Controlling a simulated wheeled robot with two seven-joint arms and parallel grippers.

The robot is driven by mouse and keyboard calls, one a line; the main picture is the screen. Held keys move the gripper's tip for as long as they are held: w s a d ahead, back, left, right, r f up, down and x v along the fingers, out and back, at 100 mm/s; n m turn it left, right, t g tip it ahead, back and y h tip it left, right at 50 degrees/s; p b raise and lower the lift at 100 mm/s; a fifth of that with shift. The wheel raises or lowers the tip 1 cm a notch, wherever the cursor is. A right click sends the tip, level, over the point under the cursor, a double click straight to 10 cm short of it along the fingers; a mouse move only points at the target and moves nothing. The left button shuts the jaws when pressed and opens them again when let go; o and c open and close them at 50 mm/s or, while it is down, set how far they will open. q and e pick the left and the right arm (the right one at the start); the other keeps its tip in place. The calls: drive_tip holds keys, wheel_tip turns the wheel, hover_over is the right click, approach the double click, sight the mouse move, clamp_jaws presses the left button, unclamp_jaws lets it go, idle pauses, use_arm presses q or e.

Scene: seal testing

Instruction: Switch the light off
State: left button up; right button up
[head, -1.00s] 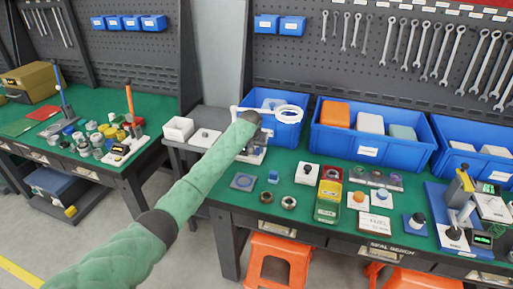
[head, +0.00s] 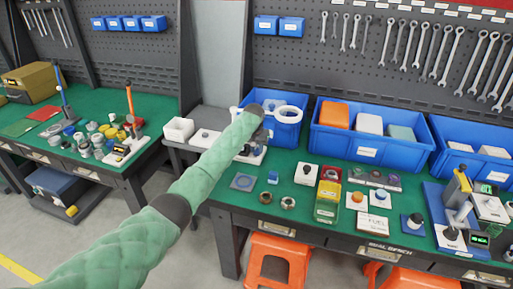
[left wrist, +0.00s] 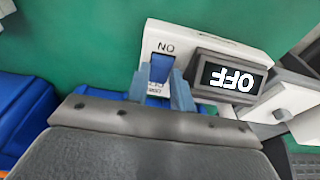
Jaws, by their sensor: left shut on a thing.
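The light switch (left wrist: 208,50) is a white block in the left wrist view, with an upside-down "ON" label and a blue lever (left wrist: 158,88). A dark display (left wrist: 232,80) beside the lever reads "OFF", upside down. My left gripper (left wrist: 160,92) is shut on the blue lever, its two bluish fingers on either side. In the head view the left gripper (head: 262,135) points down over the white base (head: 257,157), which is partly hidden by my arm. My right gripper is in neither view.
Blue bins (head: 365,150) line the back of the green bench (head: 225,200). Several small parts and testers lie to the right of the switch. A white open box (head: 179,130) stands to the left. A blue bin (left wrist: 28,122) is close to the gripper in the wrist view.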

sight(256, 153)
use_arm(q)
drive_tip(key=shift+w+g, duration=0.15)
drive_tip(key=shift+g, duration=0.15)
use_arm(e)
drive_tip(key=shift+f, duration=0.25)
use_arm(q)
drive_tip(key=o, duration=0.7)
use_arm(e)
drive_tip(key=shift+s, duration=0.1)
use_arm(q)
drive_tip(key=shift+r, duration=0.1)
drive_tip(key=shift+r, duration=0.25)
drive_tip(key=r, duration=0.2)
drive_tip(key=r+b, duration=0.1)
drive_tip(key=r, duration=0.1)
drive_tip(key=s+r+b, duration=0.1)
drive_tip(key=r, duration=0.1)
drive_tip(key=shift+a+r, duration=0.15)
drive_tip(key=shift+r, duration=0.4)
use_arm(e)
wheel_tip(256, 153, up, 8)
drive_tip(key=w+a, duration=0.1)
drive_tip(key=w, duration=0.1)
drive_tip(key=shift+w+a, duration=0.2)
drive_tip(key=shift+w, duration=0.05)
